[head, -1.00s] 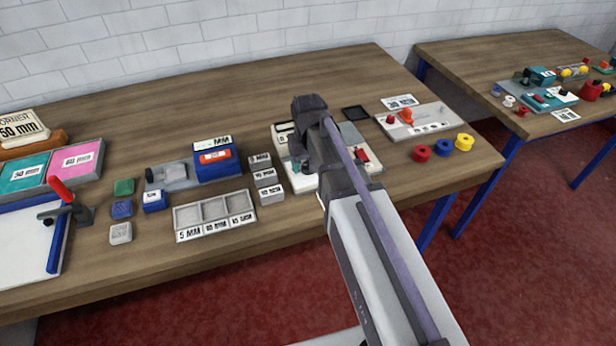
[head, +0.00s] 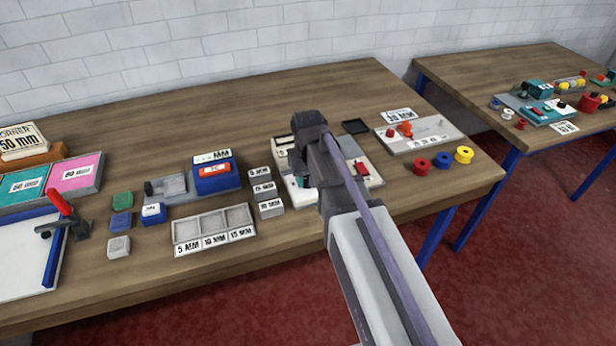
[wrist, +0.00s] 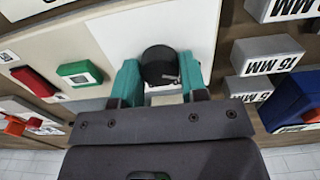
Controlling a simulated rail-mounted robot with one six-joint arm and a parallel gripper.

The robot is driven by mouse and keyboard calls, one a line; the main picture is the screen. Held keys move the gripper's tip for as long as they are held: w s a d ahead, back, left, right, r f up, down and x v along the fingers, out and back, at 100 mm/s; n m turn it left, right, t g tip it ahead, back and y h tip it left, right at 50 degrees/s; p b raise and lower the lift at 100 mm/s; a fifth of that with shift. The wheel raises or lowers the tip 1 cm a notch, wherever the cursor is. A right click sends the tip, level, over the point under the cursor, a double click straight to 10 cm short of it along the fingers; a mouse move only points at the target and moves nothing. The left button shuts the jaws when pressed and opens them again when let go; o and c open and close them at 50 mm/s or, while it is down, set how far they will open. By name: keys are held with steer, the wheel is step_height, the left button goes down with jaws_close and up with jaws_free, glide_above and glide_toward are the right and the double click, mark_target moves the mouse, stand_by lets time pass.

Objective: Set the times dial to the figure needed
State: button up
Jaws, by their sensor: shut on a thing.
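The times dial (wrist: 158,62) is a round black knob on a cream panel (wrist: 120,42), seen in the wrist view. A small light mark shows on its near side, slightly right of centre. My gripper (wrist: 160,76) has its teal fingers on either side of the knob and is shut on it. Any figures around the dial are hidden or too small to read. In the head view my arm covers the dial, and only part of the cream panel (head: 372,155) shows.
A red switch (wrist: 34,82) and a green button (wrist: 80,73) sit on the panel. A blue box (head: 217,178) and a three-part tray (head: 214,240) are to the left, spools (head: 442,161) to the right.

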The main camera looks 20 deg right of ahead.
steer(key=m, duration=0.4)
steer(key=shift+m, duration=2.3)
steer(key=o, duration=0.9)
